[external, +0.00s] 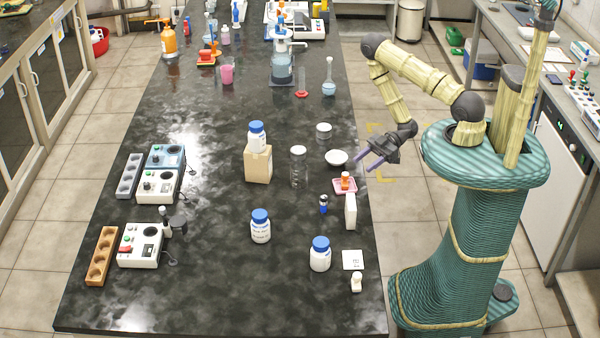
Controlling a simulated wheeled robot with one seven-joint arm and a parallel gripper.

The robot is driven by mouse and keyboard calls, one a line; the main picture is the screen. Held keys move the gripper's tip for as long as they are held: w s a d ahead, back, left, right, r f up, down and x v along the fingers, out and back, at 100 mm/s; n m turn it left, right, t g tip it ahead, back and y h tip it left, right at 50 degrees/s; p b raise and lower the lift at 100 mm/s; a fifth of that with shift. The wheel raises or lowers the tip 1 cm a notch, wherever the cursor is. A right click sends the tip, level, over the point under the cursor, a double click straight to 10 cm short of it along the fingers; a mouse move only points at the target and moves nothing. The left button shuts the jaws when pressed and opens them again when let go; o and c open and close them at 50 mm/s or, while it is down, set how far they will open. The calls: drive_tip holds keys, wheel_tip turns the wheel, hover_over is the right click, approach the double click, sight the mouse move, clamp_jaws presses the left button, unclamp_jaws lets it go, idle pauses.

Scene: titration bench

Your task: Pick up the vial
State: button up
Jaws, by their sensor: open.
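A small vial-like item (323,204), dark blue with a pale part, stands upright on the black bench top, right of centre. It is too small to read in detail, and I take it to be the vial. My gripper (362,164) has its two purple fingers apart with nothing between them. It is by the right edge of the bench, above and to the right of the vial in the picture, and clear of it.
A pink tray with an orange-topped item (345,185), a white box (350,211) and a white dish (336,157) are close to the vial. Blue-capped bottles (261,227) (320,255) stand nearer the front. Bench space left of the vial is clear.

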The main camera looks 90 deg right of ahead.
drive_tip(key=r, duration=0.1)
drive_tip(key=w+a+r+g+p, duration=0.1)
drive_tip(key=shift+w+a+r+n+g, duration=0.2)
drive_tip(key=shift+w+r+n+g, duration=0.1)
drive_tip(key=shift+r, duration=0.1)
drive_tip(key=b+x, duration=0.2)
drive_tip(key=x, duration=0.9)
drive_tip(key=shift+w+a+f, duration=0.1)
drive_tip(key=shift+w+a, duration=0.1)
drive_tip(key=shift+w, duration=0.1)
drive_tip(key=shift+w+a+f, duration=0.2)
